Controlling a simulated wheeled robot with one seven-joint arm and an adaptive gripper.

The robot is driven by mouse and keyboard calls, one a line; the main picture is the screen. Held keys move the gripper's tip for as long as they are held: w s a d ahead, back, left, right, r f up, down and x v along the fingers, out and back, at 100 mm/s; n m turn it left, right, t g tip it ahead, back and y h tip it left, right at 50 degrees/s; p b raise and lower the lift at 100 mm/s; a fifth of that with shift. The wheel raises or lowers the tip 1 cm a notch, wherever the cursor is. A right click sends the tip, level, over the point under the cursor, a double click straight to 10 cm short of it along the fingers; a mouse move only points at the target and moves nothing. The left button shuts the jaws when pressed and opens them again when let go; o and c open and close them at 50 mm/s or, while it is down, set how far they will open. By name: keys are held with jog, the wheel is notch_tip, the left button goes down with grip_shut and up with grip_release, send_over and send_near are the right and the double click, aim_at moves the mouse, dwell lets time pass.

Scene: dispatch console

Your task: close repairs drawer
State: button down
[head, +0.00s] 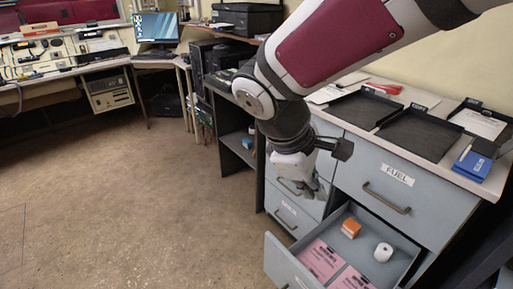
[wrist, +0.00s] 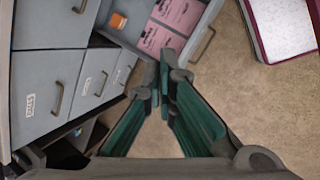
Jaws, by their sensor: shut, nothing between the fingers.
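One drawer (head: 276,262) stands pulled out from the grey cabinet, below the drawer labelled FUEL (head: 390,190). Its own label does not show, so I cannot confirm it is the repairs drawer. Inside lie pink pads (head: 322,262), an orange box (head: 351,228) and a white roll (head: 383,252). The open drawer's front with its handle (wrist: 204,43) also shows at the top of the wrist view. My gripper (head: 318,190) is shut and empty, beside the cabinet fronts to the left of the open drawer. In the wrist view its fingertips (wrist: 163,78) appear close to the drawer's side; contact cannot be told.
The countertop above holds black trays (head: 420,135) and a blue box (head: 474,160). Other closed drawers with handles (head: 287,220) stand left of the open one. A desk with a monitor (head: 157,28) is at the back. The brown floor (head: 140,200) at left is clear.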

jog(key=w+a+f+n+t+h+b, duration=0.1)
jog(key=w+a+f+n+t+b, duration=0.15)
jog(key=a+f+n+b, duration=0.7)
jog(key=w+a+f+n+t+h+b, duration=0.1)
jog(key=w+a+f+n+b, duration=0.2)
jog(key=a+f, duration=1.2)
jog(key=d+r+b+x, duration=0.1)
jog(key=x, duration=0.8)
jog(key=d+r+b+x, duration=0.1)
jog(key=d+b+x, duration=0.1)
jog(key=x, duration=0.7)
jog(key=shift+d, duration=0.5)
jog(key=shift+d+f, duration=0.1)
jog(key=w+d+p, duration=0.1)
jog(key=w+d, duration=0.6)
jog(key=d, duration=0.2)
jog(key=w+d+p, duration=0.1)
jog(key=w+d, duration=0.7)
jog(key=d, duration=0.2)
jog(key=w+d+p, duration=0.1)
jog(key=w+d, duration=0.6)
jog(key=d, duration=0.2)
jog(key=shift+w+d, duration=0.2)
jog(key=shift+d, duration=0.2)
